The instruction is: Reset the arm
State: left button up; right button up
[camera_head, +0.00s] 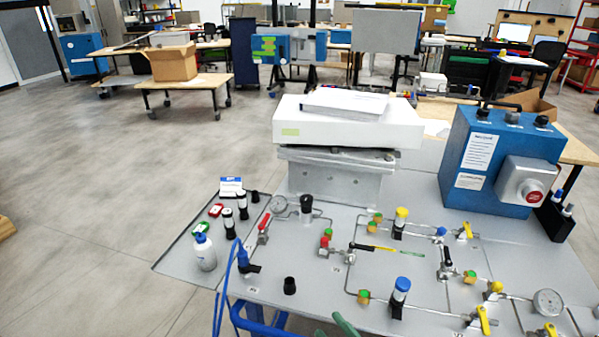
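The grey analyser panel (215,267) carries thin pipes, valves and gauges and fills the lower right. Green curved tips (345,324) at the bottom edge may belong to my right gripper; the rest is cut off, and whether it is open or shut cannot be told. They appear in front of the panel's near edge, with nothing visibly held. My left gripper is not in view.
A white bottle (204,252) and small black-and-white cylinders (228,223) stand at the panel's left. A blue box with a red button (493,158) stands back right. A white slab (345,128) rests on a grey stand (330,178). Open floor (110,190) lies left.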

jog(key=s+d+f+m+g+h, duration=0.3)
jog(key=s+d+f+m+h, duration=0.1)
jog(key=s+d+f+m, duration=0.3)
jog(key=s+d+f+m+g+h, duration=0.3)
jog(key=s+d+f+m+h, duration=0.2)
jog(key=s+f, duration=0.5)
jog(key=shift+s+d+f+m, duration=0.35)
jog(key=shift+d+f+m, duration=0.25)
jog(key=shift+d+m, duration=0.3)
